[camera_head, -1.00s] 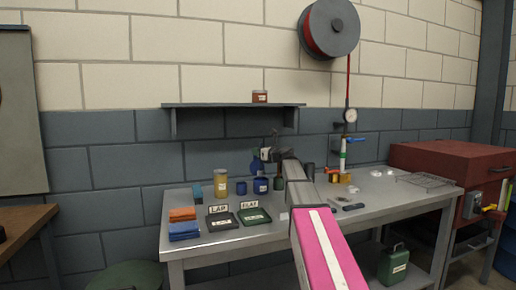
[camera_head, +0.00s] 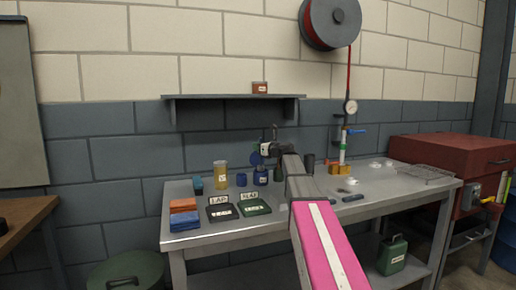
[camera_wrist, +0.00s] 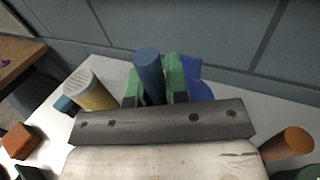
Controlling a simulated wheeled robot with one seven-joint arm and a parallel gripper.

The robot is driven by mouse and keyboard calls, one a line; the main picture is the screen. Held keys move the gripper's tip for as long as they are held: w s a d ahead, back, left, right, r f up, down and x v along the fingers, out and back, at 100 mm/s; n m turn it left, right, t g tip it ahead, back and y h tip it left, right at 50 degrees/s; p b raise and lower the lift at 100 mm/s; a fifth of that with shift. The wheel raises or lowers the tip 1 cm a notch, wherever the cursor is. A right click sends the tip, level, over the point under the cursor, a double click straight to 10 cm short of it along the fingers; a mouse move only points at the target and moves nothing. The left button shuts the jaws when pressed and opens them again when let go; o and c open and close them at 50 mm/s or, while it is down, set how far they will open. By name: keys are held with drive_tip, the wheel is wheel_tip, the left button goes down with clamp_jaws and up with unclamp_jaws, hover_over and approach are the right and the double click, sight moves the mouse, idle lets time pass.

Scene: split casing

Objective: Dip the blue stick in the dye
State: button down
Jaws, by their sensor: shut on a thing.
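My gripper (camera_head: 268,150) is above the back of the grey bench, in front of the wall. In the wrist view its green fingers (camera_wrist: 154,88) are shut on the blue stick (camera_wrist: 148,68), whose rounded end shows between them. The rest of the stick is hidden by the gripper body. A labelled dark blue jar (camera_head: 262,177) stands on the bench below the gripper; I cannot tell if it holds the dye. A blue shape (camera_wrist: 197,82) shows behind the right finger in the wrist view. I cannot tell whether the stick touches any liquid.
A yellow jar (camera_head: 220,175) and a small blue cup (camera_head: 241,180) stand left of the labelled jar. Folded orange (camera_head: 183,205) and blue (camera_head: 184,221) cloths lie left. A shelf (camera_head: 220,98) hangs above.

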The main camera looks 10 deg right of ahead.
drive_tip(key=shift+f, duration=0.55)
idle(1.4)
